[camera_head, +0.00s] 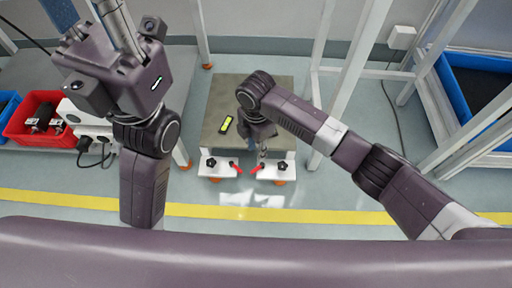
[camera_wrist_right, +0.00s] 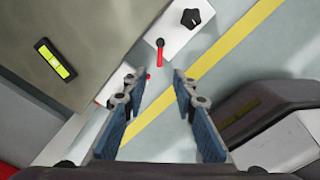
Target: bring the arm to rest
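My right gripper (camera_head: 262,150) hangs over the front edge of a low grey-topped table (camera_head: 228,95) in the head view. In the right wrist view, the right gripper (camera_wrist_right: 157,88) has its two blue-padded fingers apart with nothing between them. My left arm (camera_head: 145,180) rises at the left of the head view, folded up close to the camera. Its end (camera_head: 115,75) runs toward the top edge, and its finger state does not show.
A yellow-and-black level (camera_head: 226,125) lies on the table; it also shows in the right wrist view (camera_wrist_right: 55,59). White blocks with red handles (camera_head: 219,164) sit at the table's front. A red bin (camera_head: 22,128) stands left, a blue bin (camera_head: 452,95) right. White posts (camera_head: 347,90) flank the table.

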